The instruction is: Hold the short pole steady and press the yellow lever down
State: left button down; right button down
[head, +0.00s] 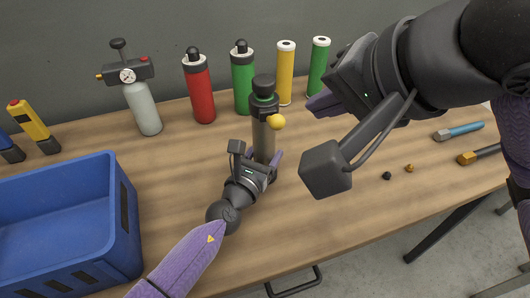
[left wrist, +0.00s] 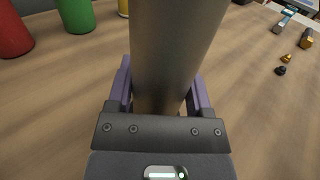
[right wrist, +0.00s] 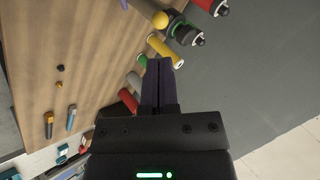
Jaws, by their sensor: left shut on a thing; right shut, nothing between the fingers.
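The short pole (head: 264,136) is a grey upright cylinder with a black cap, standing on the wooden table. The yellow lever (head: 277,122) shows as a yellow ball on the right of the pole's dark collar; in the right wrist view the yellow ball (right wrist: 160,20) is near the top. My left gripper (head: 264,168) is shut around the pole's lower part, and its fingers flank the pole (left wrist: 175,45) in the left wrist view. My right gripper (head: 318,102) is shut and empty, raised to the right of the ball and apart from it. My right arm hides part of the table.
A red cylinder (head: 199,92), a green cylinder (head: 243,80) and a yellow cylinder (head: 286,72) stand behind the pole. A gauge bottle (head: 143,108) stands at the back left. A blue crate (head: 125,225) is at the left. Small tools (head: 460,131) lie at the right.

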aim_at(279, 119)
jog(key=w+a+r+n+g+h, duration=0.2)
jog(key=w+n, duration=0.1)
jog(key=n, duration=1)
jog(key=w+a+r+n+g+h, duration=0.2)
jog(key=w+a+n, duration=0.1)
jog(key=n, duration=1)
jog(key=shift+d+f, duration=0.15)
jog(key=shift+f, duration=1.1)
jog(key=shift+d+f, duration=0.15)
jog(key=shift+f, duration=1.05)
jog(key=shift+f, duration=3.6)
jog(key=shift+r, duration=0.15)
